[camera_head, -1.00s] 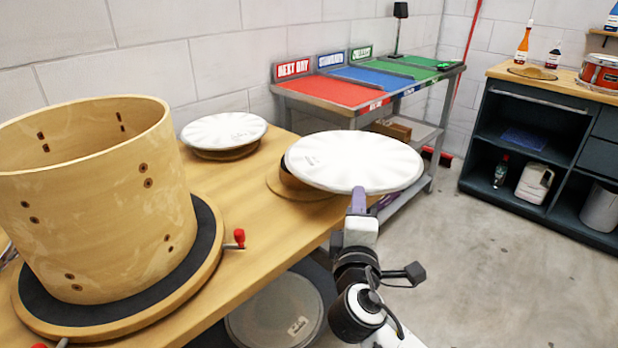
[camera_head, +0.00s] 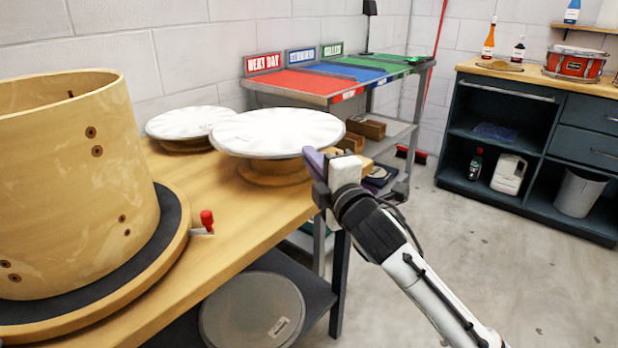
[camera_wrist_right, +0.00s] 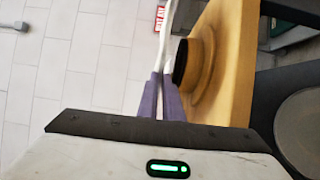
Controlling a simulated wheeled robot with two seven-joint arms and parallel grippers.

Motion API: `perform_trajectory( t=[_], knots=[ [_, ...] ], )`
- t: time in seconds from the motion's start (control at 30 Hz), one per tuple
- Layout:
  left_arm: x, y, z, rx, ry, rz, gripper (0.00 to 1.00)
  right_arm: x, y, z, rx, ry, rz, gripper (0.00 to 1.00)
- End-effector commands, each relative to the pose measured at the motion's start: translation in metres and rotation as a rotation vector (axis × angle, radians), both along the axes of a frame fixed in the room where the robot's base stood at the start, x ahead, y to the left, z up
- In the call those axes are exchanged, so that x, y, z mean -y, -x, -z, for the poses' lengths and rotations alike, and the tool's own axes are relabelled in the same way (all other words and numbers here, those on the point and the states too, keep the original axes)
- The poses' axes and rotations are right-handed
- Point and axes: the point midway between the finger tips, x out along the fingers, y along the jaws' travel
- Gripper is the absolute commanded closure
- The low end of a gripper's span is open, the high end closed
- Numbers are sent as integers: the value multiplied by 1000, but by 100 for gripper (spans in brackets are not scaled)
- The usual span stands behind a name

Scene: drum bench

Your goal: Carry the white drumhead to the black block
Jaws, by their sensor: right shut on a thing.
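A white drumhead (camera_head: 285,128) is held roughly level above a round wooden stand (camera_head: 273,170) on the bench. My right gripper (camera_head: 316,160) is shut on its near right rim. In the right wrist view the drumhead (camera_wrist_right: 167,35) shows edge-on between the purple fingers (camera_wrist_right: 160,95), beside the stand and its dark face (camera_wrist_right: 181,62). A gap between drumhead and stand shows there. A second white drumhead (camera_head: 188,121) rests on another stand farther back. I cannot pick out the black block with certainty. My left gripper is not in view.
A large wooden drum shell (camera_head: 65,190) stands on a dark-topped round base (camera_head: 165,235) at left, with a red-knobbed crank (camera_head: 206,220). A rack with red, blue and green panels (camera_head: 297,82) stands behind. The floor at right is clear.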

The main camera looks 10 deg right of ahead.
Motion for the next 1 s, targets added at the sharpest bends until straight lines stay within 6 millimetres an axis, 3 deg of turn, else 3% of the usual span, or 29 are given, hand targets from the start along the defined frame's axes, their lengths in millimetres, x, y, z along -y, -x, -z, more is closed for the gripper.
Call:
perform_trajectory(
  t=[0.3,0.7,0.73,0.8,1.0],
  knots=[
    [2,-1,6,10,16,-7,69,0,0,37,2,0,0,100],
    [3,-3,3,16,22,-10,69,-1,0,41,3,0,-1,100],
    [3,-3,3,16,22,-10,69,0,0,41,1,-1,-1,89],
    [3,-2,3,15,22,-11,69,0,0,41,1,0,-1,77],
    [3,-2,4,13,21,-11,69,0,0,41,1,0,0,76]
  ],
)
